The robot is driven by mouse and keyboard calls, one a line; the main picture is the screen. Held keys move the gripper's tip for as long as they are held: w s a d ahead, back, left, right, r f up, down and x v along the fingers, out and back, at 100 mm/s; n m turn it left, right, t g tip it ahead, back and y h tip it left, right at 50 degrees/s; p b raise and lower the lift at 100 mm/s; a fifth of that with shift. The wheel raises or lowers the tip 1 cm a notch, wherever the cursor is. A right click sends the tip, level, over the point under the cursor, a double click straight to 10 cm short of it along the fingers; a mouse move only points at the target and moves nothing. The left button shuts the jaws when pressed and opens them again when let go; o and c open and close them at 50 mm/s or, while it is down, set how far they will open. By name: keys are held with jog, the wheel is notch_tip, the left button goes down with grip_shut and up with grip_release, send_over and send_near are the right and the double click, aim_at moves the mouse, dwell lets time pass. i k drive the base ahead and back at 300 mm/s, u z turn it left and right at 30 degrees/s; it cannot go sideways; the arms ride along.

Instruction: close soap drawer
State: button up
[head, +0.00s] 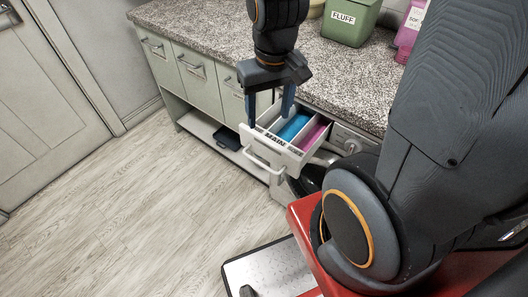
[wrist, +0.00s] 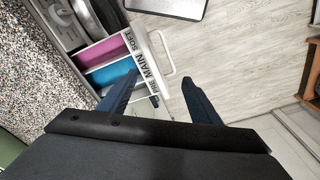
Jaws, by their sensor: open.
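The white soap drawer (head: 297,155) stands pulled out from below the speckled counter. Its front reads MAIN in the head view; PRE, MAIN and SOFT show on it in the wrist view (wrist: 140,55). Its compartments show blue (head: 293,127) and pink (head: 314,135) contents. A pale handle (head: 262,163) sticks out from the front. My gripper (head: 270,112) is open and empty, pointing down at the drawer's left end. In the wrist view its fingers (wrist: 159,77) lie on either side of the drawer front near PRE. Whether they touch it I cannot tell.
Pale green cabinets (head: 190,75) line the counter to the left. A dark tray (head: 227,138) sits on the low shelf. A green FLUFF box (head: 350,22) and a pink container (head: 410,30) stand on the counter. The wooden floor (head: 130,210) before the drawer is mostly clear.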

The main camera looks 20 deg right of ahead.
aim_at(288, 144)
jog(key=z, duration=0.45)
jog(key=k, duration=1)
jog(key=u, duration=0.1)
jog(key=i, duration=0.55)
jog(key=u, duration=0.15)
